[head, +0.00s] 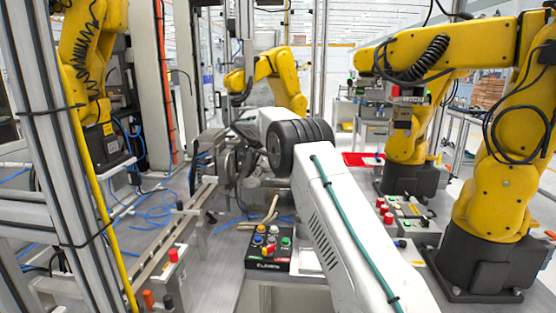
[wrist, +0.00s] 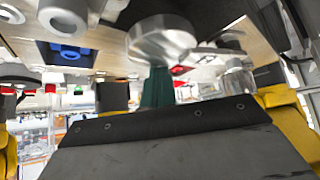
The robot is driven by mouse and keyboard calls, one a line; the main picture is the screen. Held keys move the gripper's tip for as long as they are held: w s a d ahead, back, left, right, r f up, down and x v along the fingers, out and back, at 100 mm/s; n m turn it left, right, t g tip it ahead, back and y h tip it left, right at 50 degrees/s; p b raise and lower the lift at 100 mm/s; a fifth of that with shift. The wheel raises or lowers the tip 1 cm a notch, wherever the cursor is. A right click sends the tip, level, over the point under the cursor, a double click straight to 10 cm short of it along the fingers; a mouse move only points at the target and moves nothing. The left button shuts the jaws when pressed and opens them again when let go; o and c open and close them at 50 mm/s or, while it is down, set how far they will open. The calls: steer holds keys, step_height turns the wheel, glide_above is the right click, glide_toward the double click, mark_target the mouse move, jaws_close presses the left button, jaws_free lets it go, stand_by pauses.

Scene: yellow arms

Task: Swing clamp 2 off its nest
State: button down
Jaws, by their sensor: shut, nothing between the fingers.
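I cannot pick out clamp 2 or its nest with certainty. In the head view, a pair of beige handles (head: 265,216) lies on the bench left of my white arm, behind a black button box (head: 270,248). My arm's black ringed joint hides what is behind it, and my gripper is out of sight there. The wrist view is upside down. My gripper (wrist: 180,125) appears as a wide dark grey block across the bottom, shut and with nothing seen held. A round silver metal part (wrist: 162,38) is close beyond it; I cannot tell whether they touch.
Yellow robot arms stand at right (head: 497,190), left (head: 90,60) and back (head: 280,75). A metal rail (head: 165,255) runs along the left. Button panels (head: 400,215) and a red tray (head: 362,159) are to the right. Blue cables lie on the bench at left.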

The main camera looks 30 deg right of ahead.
mark_target(264, 165)
steer(key=shift+w+a+f, duration=0.1)
steer(key=shift+w+a, duration=0.05)
steer(key=shift+a, duration=0.5)
steer(key=shift+w+a, duration=0.1)
steer(key=shift+a, duration=0.5)
steer(key=shift+w+a, duration=0.2)
steer(key=shift+a, duration=0.25)
steer(key=shift+w+a, duration=0.1)
steer(key=shift+a, duration=0.2)
steer(key=shift+d, duration=0.1)
steer(key=s+d, duration=0.1)
steer(key=d, duration=0.1)
steer(key=s+d, duration=0.1)
steer(key=shift+s+d+r, duration=0.2)
steer(key=shift+d, duration=0.2)
steer(key=w+a+r, duration=0.1)
steer(key=r, duration=0.1)
steer(key=w+a+r, duration=0.1)
steer(key=a+r, duration=0.1)
steer(key=w+a+r, duration=0.1)
steer(key=r, duration=0.1)
steer(key=shift+w+a+r, duration=0.15)
steer(key=shift+a+r, duration=0.2)
steer(key=shift+r, duration=0.05)
steer(key=shift+a+r, duration=0.25)
steer(key=shift+r, duration=0.15)
